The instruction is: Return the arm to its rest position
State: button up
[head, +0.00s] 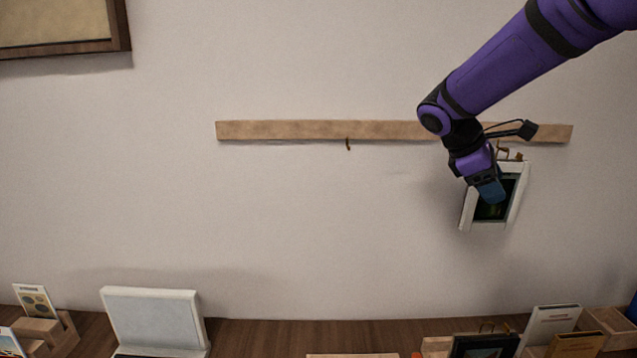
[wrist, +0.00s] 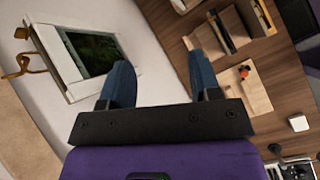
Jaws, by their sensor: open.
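My arm (head: 520,60) is purple and reaches in from the upper right of the head view. My gripper (head: 490,190) is in front of the wall, overlapping a small white-framed picture in the head view. In the wrist view my gripper (wrist: 160,85) has its two blue fingers wide apart with nothing between them. The white-framed picture (head: 517,197) has a dark image and hangs below the wooden rail. It also shows in the wrist view (wrist: 62,62), left of the fingers; whether a finger touches it I cannot tell.
A wooden rail (head: 300,131) runs along the wall, with a bare hook (head: 348,144) near its middle. A larger framed picture (head: 60,25) is at the upper left. Below is a wooden tabletop (head: 260,335) with a white panel (head: 155,318), card stands and frames.

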jog(key=s+a+m+t+y, duration=0.1)
jog(key=s+m+t+y, duration=0.2)
jog(key=s, duration=1)
jog(key=s+a+r+m+t+y, duration=0.1)
jog(key=s+a+m+t+y, duration=0.1)
jog(key=s+m+y, duration=0.3)
jog(key=shift+s+r+m+t, duration=0.35)
jog(key=shift+s+m, duration=1.65)
jog(key=shift+s, duration=2.5)
jog(key=shift+a, duration=0.1)
